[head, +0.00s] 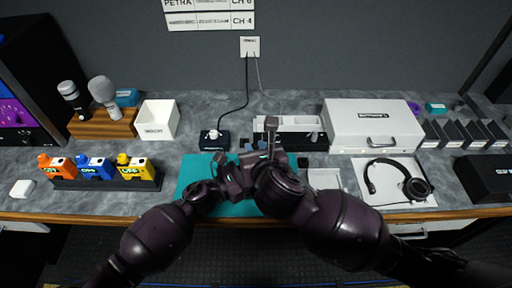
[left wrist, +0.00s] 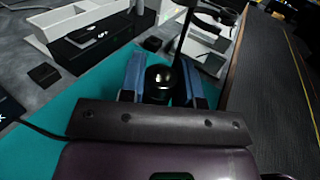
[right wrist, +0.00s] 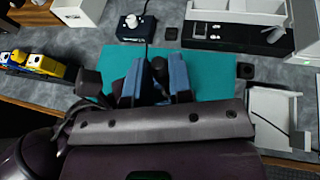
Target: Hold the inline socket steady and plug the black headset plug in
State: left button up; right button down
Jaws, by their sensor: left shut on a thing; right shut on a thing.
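My left gripper (left wrist: 160,72) is shut on a black, round-ended piece (left wrist: 159,84), which looks like the inline socket. My right gripper (right wrist: 156,74) is shut on a slim black piece (right wrist: 159,68), which looks like the headset plug. Both grippers are close together above the teal mat (head: 190,178) in the head view, where my wrists hide both held pieces. I cannot tell whether plug and socket touch or line up.
A black box with a white knob (head: 213,139) stands behind the mat. A large white case (head: 370,120) and a small white tray (head: 325,178) are to the right. Orange, blue and yellow units (head: 96,167) stand at the left. The desk's wooden front edge (head: 100,217) is near.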

jog(key=shift+f, duration=2.1)
jog(key=shift+f, duration=1.2)
dwell(0.4)
jog(key=c, duration=0.9)
grip_release()
jog(key=shift+c, duration=0.2)
jog(key=shift+s, duration=0.1)
jog(key=v, duration=1.1)
jog(key=shift+s+d+r, duration=0.15)
jog(key=shift+s+d, duration=0.1)
jog(key=shift+s, duration=0.05)
